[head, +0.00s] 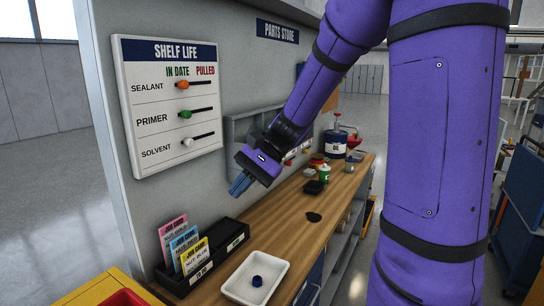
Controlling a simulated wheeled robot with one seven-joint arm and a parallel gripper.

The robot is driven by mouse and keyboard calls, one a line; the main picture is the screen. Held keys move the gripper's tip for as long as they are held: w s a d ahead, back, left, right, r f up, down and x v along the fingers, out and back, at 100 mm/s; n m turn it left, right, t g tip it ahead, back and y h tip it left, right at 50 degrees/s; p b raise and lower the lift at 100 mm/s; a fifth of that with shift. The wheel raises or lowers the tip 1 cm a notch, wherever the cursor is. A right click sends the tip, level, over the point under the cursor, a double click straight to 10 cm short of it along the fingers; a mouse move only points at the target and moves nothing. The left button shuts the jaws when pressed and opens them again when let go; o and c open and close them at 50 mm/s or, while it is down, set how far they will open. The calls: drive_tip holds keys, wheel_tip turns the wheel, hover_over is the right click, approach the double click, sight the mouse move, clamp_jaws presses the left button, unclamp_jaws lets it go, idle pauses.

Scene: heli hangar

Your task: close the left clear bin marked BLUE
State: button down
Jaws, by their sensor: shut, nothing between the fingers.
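My gripper (239,186) is purple with blue-grey fingers and points down and left. It is shut and empty, in front of the grey wall above the wooden bench. A grey wall unit (232,131) shows behind my wrist, and small coloured items show to its right. It may hold the clear bins, but my gripper and forearm cover much of it. I cannot make out the left clear bin or a BLUE mark, nor whether any bin is open. I cannot tell whether the fingers touch anything.
The wooden bench (274,215) holds a white tray (277,264) with a dark blue piece (257,281), a black card holder (238,232), a dark patch (313,217), and several jars and a blue drum (334,146) farther back. A SHELF LIFE board (150,115) hangs left.

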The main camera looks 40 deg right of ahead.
drive_tip(key=w+d+f+m+t+y, duration=0.2)
drive_tip(key=w+d+m+t+y, duration=0.1)
drive_tip(key=w+d+m+t, duration=0.25)
drive_tip(key=w+d+f+m+t+y, duration=0.3)
drive_tip(key=w+d+m+y, duration=0.1)
drive_tip(key=w+d, duration=0.35)
drive_tip(key=w+d+f+m+t+h, duration=0.1)
drive_tip(key=d+f+m+t+h, duration=0.3)
drive_tip(key=d+m+t, duration=0.45)
drive_tip(key=w+d+f+m+t+h, duration=0.1)
drive_tip(key=d+f+m+t+h, duration=0.35)
drive_tip(key=d, duration=0.65)
drive_tip(key=r+x, duration=0.1)
drive_tip(key=x, duration=1.2)
drive_tip(key=shift+r+t, duration=0.35)
drive_tip(key=shift+r, duration=0.1)
drive_tip(key=shift+s+n+y, duration=0.1)
drive_tip(key=shift+n+y, duration=0.15)
drive_tip(key=shift+a+r, duration=0.1)
